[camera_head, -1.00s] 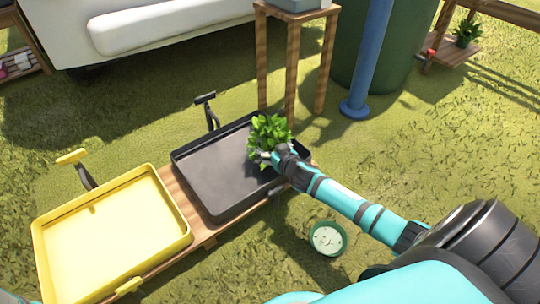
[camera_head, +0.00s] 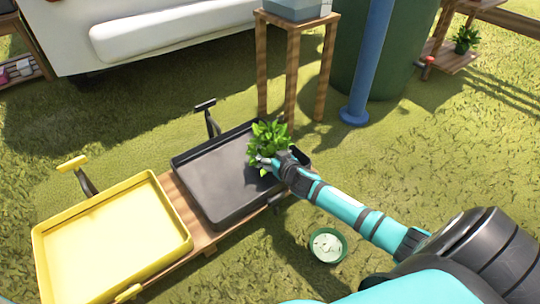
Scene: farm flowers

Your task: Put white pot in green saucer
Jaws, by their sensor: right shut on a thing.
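My right gripper (camera_head: 268,162) is at a bushy green plant (camera_head: 268,140) over the right end of the black tray (camera_head: 215,212). It is shut on the plant. The leaves and the gripper hide any pot below, so I see no white pot clearly. I cannot tell whether the plant touches the tray. A small round green-rimmed thing (camera_head: 328,260) with a pale inside is on the grass, below my right forearm; it may be the green saucer. My left gripper is not in view.
A yellow tray (camera_head: 110,235) stands beside the black tray on a low wooden bench (camera_head: 200,240). A tall wooden stand (camera_head: 290,75) and a blue post (camera_head: 365,70) are behind. A potted plant (camera_head: 465,40) is on a far shelf. Open grass lies right.

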